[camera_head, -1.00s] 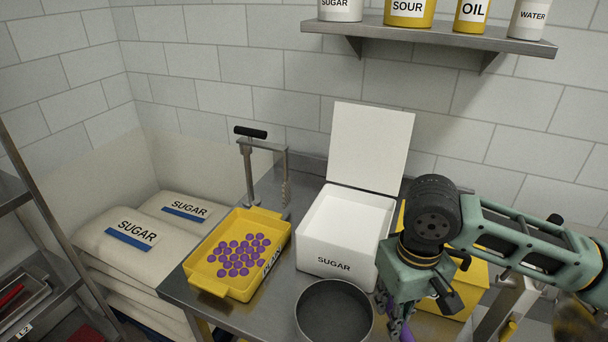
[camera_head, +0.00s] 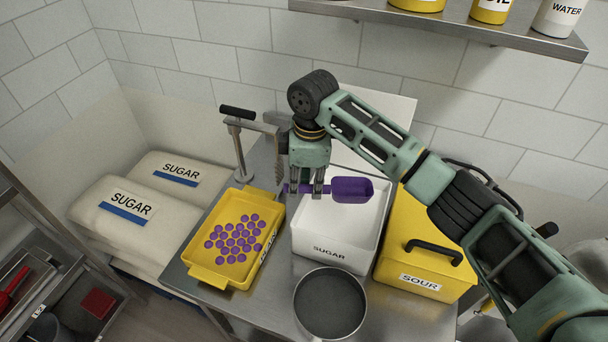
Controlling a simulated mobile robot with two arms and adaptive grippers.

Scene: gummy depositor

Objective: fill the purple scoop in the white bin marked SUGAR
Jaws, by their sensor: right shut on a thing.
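The white bin marked SUGAR (camera_head: 328,252) stands on the steel table with its lid (camera_head: 392,107) raised at the back. The inside that shows looks plain white; I cannot tell the sugar level. My right gripper (camera_head: 304,188) is shut on the handle of the purple scoop (camera_head: 350,189). The scoop is held level above the bin's left and middle part, its bowl pointing right. I cannot tell whether the bowl holds anything. My left gripper is not in view.
A yellow tray (camera_head: 207,274) with several purple gummies stands left of the bin. A round dark pan (camera_head: 330,303) is in front. A yellow SOUR box (camera_head: 432,262) with a black handle is close on the right. A steel clamp stand (camera_head: 238,150) rises behind the tray.

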